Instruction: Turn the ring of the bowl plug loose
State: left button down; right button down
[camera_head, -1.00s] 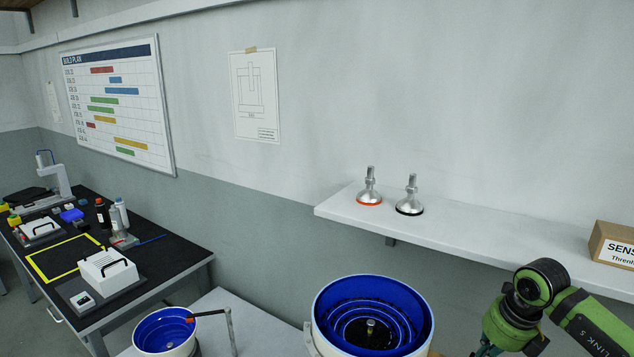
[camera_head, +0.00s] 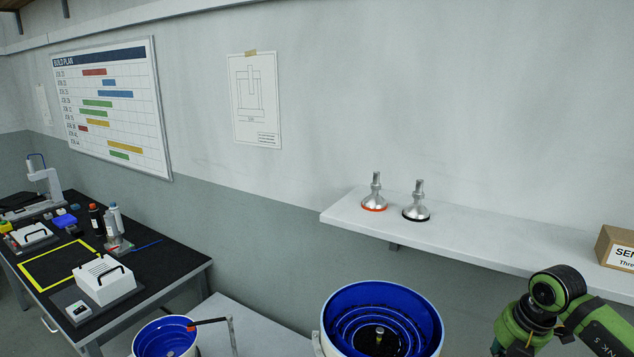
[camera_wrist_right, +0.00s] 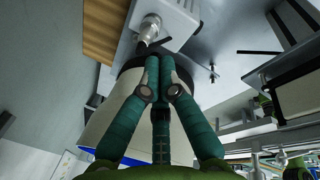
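The bowl feeder (camera_head: 335,303), a white drum with a blue stepped inside, stands at the bottom centre of the head view. In the right wrist view a pale drum wall (camera_wrist_right: 105,125) shows behind my fingers. A grey cylindrical plug (camera_wrist_right: 149,27) with a dark lower part, perhaps the bowl plug, sits by a pale block there. My right gripper (camera_wrist_right: 159,62) has its teal fingers together, with the tips just below the plug. I cannot tell whether they touch it, and I see nothing clearly between them. Its tips are hidden in the head view. My left gripper is not in view.
A smaller blue bowl (camera_head: 165,338) stands left of the large one. A wall shelf (camera_head: 460,236) above holds two metal feet (camera_head: 375,193) and a cardboard box (camera_head: 616,247). A dark bench (camera_head: 150,258) with devices is at the left.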

jog(key=shift+s+d+f+b+x, duration=0.15)
jog(key=shift+s+b+x, duration=0.1)
jog(key=shift+b+x, duration=0.75)
jog(key=shift+s+d+b+x, duration=0.15)
jog(key=shift+b+x, duration=0.45)
jog(key=shift+x, duration=0.65)
jog(key=shift+s+d+f+b+x, duration=0.1)
jog(key=shift+s+b+x, duration=0.2)
jog(key=shift+b+x, duration=0.7)
jog(key=shift+w, duration=0.3)
jog(key=shift+w+d+p, duration=0.15)
jog(key=shift+d+p, duration=0.15)
jog(key=shift+d, duration=0.1)
jog(key=shift+w+d+r, duration=0.1)
jog(key=shift+w+d, duration=0.05)
jog(key=shift+d, duration=0.2)
jog(key=shift+w+d, duration=0.15)
jog(key=shift+w, duration=0.05)
